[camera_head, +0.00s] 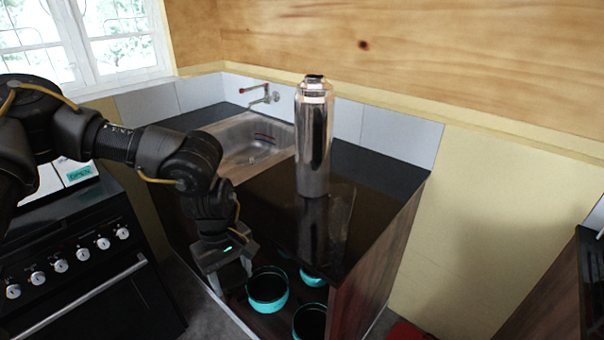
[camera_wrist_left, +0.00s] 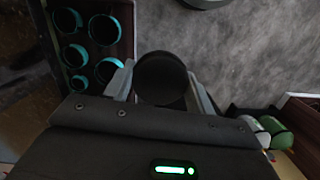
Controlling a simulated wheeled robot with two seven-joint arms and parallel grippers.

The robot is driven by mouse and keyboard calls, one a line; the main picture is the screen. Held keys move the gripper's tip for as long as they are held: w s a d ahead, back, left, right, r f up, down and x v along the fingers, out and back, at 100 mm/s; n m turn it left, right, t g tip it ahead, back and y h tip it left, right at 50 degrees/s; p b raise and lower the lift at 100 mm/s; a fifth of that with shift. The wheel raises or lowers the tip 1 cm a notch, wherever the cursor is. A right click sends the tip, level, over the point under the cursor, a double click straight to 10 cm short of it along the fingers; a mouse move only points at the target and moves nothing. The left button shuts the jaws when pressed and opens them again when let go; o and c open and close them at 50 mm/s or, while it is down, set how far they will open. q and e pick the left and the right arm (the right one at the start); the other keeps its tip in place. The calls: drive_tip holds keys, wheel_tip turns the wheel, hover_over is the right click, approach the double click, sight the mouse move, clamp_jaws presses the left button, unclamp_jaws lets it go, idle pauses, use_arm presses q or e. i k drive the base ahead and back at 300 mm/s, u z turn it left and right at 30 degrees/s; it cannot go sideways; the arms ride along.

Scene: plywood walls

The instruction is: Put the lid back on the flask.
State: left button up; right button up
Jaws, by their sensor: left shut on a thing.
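The tall, shiny silver flask (camera_head: 313,140) stands upright on the dark countertop in the head view. A small dark piece shows at its top. My left gripper (camera_head: 230,277) points down in front of the counter, below and to the left of the flask. In the left wrist view, my left gripper (camera_wrist_left: 160,88) is shut on a round black thing, which looks like the lid (camera_wrist_left: 162,76). The lid is apart from the flask; I cannot make it out in the head view. My right gripper is not in view.
Several teal cups (camera_head: 267,288) stand low at the counter's front, and they also show in the left wrist view (camera_wrist_left: 104,30). A sink (camera_head: 250,140) with a tap lies behind my left arm. A black stove (camera_head: 85,262) stands at left. The dark countertop (camera_head: 375,172) is free right of the flask.

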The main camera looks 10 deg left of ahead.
sight(315, 98)
drive_tip(key=k, duration=0.3)
drive_tip(key=u, duration=1.6)
drive_tip(key=i, duration=1.15)
drive_tip(key=z, duration=2)
